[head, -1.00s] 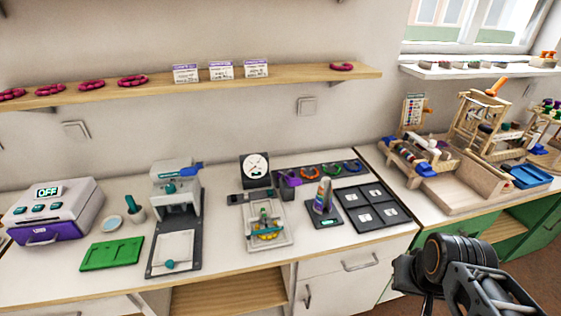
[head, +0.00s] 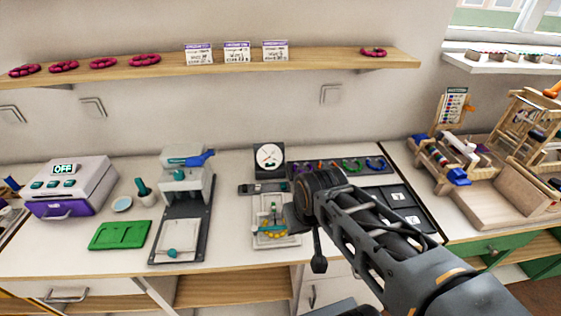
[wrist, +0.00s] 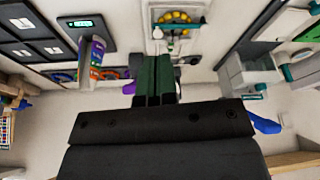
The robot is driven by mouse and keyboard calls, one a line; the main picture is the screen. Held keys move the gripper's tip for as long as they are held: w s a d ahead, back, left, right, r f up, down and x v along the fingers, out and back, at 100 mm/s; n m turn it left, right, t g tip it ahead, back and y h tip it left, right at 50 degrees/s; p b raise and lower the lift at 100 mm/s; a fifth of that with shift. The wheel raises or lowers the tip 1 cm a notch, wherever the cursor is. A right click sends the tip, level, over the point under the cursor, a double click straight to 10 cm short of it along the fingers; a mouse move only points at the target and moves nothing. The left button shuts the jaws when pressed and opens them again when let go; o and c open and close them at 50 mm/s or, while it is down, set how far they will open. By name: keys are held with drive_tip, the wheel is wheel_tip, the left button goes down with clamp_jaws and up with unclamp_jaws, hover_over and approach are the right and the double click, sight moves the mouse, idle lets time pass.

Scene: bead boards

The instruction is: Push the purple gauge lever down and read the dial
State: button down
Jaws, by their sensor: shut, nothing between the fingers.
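The gauge dial (head: 269,157) has a white round face in a black square housing at the back of the counter. Its needle is too small to read. The purple lever shows in the wrist view (wrist: 129,87) as a small purple piece just left of my fingers.
A plate with a yellow curved part (head: 272,231) lies in front of the dial. A grey press (head: 186,185) is left, a black tiled board (head: 425,222) right. A shelf (head: 150,80) runs above.

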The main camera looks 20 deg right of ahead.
idle(0.3)
drive_tip(key=w+d+r+m+g+p, duration=0.1)
drive_tip(key=w+d+r+p, duration=0.3)
drive_tip(key=w, duration=0.6)
drive_tip(key=w+d+r+m+g+p, duration=0.1)
drive_tip(key=w+d+r+p, duration=0.3)
drive_tip(key=w, duration=0.7)
wheel_tip(320, 180, up, 3)
drive_tip(key=d, duration=0.2)
drive_tip(key=shift+w+d+r+g, duration=0.2)
drive_tip(key=shift+d+g, duration=0.1)
drive_tip(key=shift+g, duration=0.1)
drive_tip(key=f, duration=0.4)
drive_tip(key=f+p, duration=0.1)
drive_tip(key=f, duration=0.2)
drive_tip(key=f+p, duration=0.1)
drive_tip(key=f, duration=0.3)
drive_tip(key=shift+s+f, duration=0.3)
drive_tip(key=shift+f, duration=0.05)
drive_tip(key=shift+s+a+f+p, duration=0.15)
drive_tip(key=shift+s+f+p, duration=0.25)
drive_tip(key=shift+f, duration=0.45)
drive_tip(key=shift+f, duration=0.1)
